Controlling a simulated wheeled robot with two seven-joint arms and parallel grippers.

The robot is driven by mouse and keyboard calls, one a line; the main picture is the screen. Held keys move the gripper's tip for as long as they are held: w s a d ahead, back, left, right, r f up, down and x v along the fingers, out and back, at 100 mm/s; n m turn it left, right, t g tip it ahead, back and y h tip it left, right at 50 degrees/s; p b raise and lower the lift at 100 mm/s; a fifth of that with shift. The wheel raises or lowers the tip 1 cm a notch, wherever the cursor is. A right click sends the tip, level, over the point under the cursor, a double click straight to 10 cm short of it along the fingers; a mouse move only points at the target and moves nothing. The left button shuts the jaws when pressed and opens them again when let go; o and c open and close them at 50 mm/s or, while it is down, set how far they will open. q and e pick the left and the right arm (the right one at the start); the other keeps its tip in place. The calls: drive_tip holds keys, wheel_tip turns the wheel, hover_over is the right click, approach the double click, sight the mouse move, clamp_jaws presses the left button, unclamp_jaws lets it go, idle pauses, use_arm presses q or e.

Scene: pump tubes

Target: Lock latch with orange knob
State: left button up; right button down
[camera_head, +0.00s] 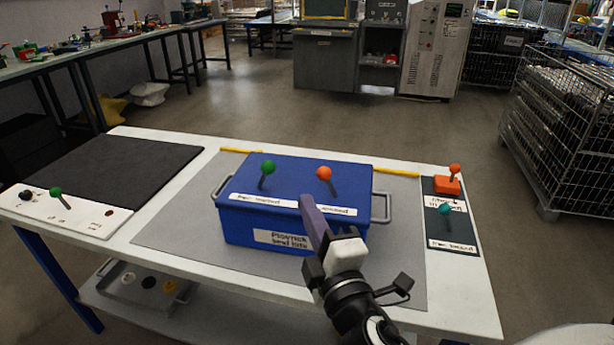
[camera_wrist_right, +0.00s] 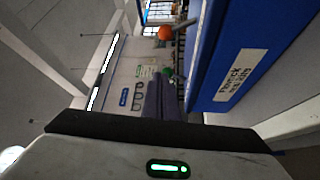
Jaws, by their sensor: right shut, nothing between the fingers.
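A blue box (camera_head: 300,200) with white labels stands on the grey mat on the table. A lever with an orange knob (camera_head: 324,173) rises from the right part of its top, leaning left. A lever with a green knob (camera_head: 268,167) stands to its left. My right gripper (camera_head: 308,201) is shut and empty, its fingertips in front of the box's top front edge, below and left of the orange knob, apparently apart from it. In the right wrist view the orange knob (camera_wrist_right: 165,33) shows beyond the fingers (camera_wrist_right: 160,100), beside the blue box (camera_wrist_right: 225,60). My left gripper is out of view.
A dark panel (camera_head: 466,232) on the right holds a second orange knob (camera_head: 455,169) on an orange block and a teal knob (camera_head: 445,210). A white panel (camera_head: 90,222) with a green-knobbed lever lies left. A black mat (camera_head: 120,165) is bare.

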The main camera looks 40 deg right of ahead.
sight(328, 183)
drive_tip(key=p+x, duration=0.2)
drive_tip(key=x, duration=0.8)
drive_tip(key=shift+w, duration=0.1)
drive_tip(key=shift+s+d+f, duration=0.2)
drive_tip(key=shift+s+d, duration=0.25)
drive_tip(key=shift+d, duration=0.05)
drive_tip(key=shift+s+d+f, duration=0.2)
drive_tip(key=shift+s+d, duration=0.2)
drive_tip(key=shift+d, duration=0.1)
drive_tip(key=shift+s+d+f, duration=0.1)
drive_tip(key=shift+s+d, duration=0.35)
drive_tip(key=shift+d, duration=0.15)
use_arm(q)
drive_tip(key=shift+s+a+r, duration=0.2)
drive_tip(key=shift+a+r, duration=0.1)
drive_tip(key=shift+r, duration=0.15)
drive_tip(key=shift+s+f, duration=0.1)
